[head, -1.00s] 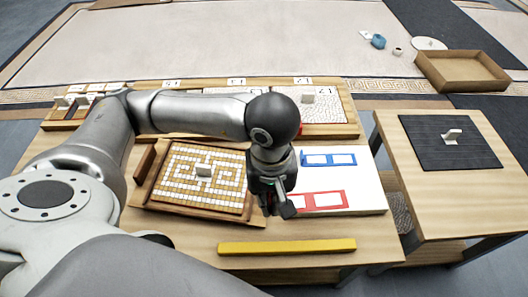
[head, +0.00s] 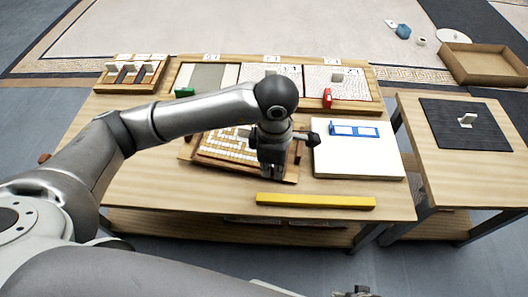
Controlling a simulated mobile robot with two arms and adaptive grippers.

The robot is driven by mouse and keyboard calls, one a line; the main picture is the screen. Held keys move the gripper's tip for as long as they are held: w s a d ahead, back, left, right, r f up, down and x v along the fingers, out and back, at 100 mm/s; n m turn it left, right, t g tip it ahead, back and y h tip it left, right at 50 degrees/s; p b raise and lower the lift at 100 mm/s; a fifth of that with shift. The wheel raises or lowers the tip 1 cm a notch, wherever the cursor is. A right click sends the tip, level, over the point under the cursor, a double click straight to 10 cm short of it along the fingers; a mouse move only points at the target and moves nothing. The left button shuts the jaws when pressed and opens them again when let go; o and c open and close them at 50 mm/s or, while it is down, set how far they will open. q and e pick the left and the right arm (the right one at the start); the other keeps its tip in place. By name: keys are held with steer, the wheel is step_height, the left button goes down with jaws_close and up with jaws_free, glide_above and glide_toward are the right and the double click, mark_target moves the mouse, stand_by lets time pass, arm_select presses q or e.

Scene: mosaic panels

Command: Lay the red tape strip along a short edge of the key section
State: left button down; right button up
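The key section is a panel of white and brown tiles in a Greek-key pattern (head: 225,147), lying in a wooden tray on the table. My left gripper (head: 271,174) points down over the right part of this panel and hides some of it. Its fingers look close together, but I cannot tell whether they hold anything. I cannot make out the red tape strip now. The white board (head: 357,165) to the right bears only a blue-edged strip (head: 353,130). My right gripper (head: 355,291) is barely in view at the bottom edge, too cut off to read.
A yellow bar (head: 315,201) lies along the table's front. Behind are several panels (head: 272,80), a red block (head: 327,97) and a green block (head: 184,91). A side table at right holds a dark mat (head: 440,110) with a white handled piece.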

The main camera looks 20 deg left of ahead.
arm_select(q)
steer(key=w+a+f, duration=0.1)
steer(key=w, duration=0.1)
steer(key=w+f, duration=0.1)
steer(key=w, duration=0.1)
steer(key=w+a+f, duration=0.1)
steer(key=w, duration=0.1)
steer(key=shift+a+f, duration=0.3)
steer(key=shift+f, duration=0.05)
steer(key=w+f, duration=0.1)
steer(key=f, duration=0.1)
steer(key=w+a+f+b, duration=0.1)
steer(key=w, duration=0.1)
steer(key=shift+a+f, duration=0.1)
steer(key=shift+f, duration=0.3)
steer(key=shift+w+a+f, duration=0.1)
steer(key=shift+w+f, duration=0.2)
steer(key=shift+f, duration=0.05)
steer(key=shift+w+a+f+b, duration=0.1)
steer(key=shift+f+b, duration=0.1)
steer(key=shift+f, duration=0.65)
steer(key=shift+w+f+b, duration=0.1)
steer(key=shift+f+b, duration=0.05)
steer(key=shift+f, duration=0.7)
arm_select(e)
step_height(320, 180, up, 6)
steer(key=w, duration=0.2)
steer(key=shift+a, duration=0.15)
arm_select(q)
steer(key=shift+f, duration=0.1)
